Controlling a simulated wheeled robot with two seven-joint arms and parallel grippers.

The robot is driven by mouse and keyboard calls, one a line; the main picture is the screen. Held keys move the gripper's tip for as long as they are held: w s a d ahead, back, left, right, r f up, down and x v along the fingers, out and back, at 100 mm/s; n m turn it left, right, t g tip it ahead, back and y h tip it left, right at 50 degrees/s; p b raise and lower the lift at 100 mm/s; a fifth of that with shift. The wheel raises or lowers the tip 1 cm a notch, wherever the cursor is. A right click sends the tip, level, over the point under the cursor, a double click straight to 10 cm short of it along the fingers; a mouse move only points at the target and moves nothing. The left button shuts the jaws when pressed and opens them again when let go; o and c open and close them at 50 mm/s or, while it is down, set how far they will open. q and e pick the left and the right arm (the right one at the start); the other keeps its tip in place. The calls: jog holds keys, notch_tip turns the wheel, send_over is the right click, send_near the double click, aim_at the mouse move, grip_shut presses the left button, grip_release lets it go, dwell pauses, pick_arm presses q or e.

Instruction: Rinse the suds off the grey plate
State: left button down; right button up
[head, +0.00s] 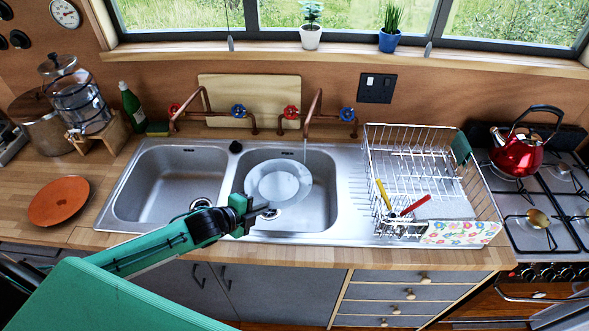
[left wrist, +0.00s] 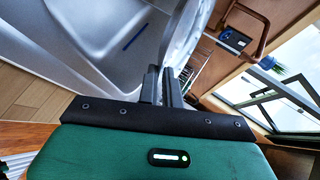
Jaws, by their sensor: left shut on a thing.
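The grey plate (head: 278,183) is tilted over the right sink basin (head: 326,205), with paler whitish patches on its face. I cannot tell whether these are suds. My left gripper (head: 262,208) is shut on the plate's near rim. In the left wrist view the two fingers (left wrist: 162,84) close on the plate (left wrist: 184,38), seen nearly edge-on. The right copper tap (head: 314,103) stands behind the plate, and a thin stream seems to fall from its spout towards the plate's upper right edge. My right gripper is not in view.
The left basin (head: 168,185) is empty. A wire dish rack (head: 470,190) with red- and yellow-handled utensils stands right of the sink. An orange plate (head: 59,201) lies on the left counter. A green bottle (head: 131,105) and a sponge (head: 158,129) stand behind the left basin.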

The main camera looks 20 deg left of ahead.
pick_arm(q)
jog(key=p+v, duration=0.5)
jog(key=v, duration=0.1)
jog(key=shift+w+r, duration=0.2)
jog(key=shift+r, duration=0.3)
jog(key=shift+a, duration=0.1)
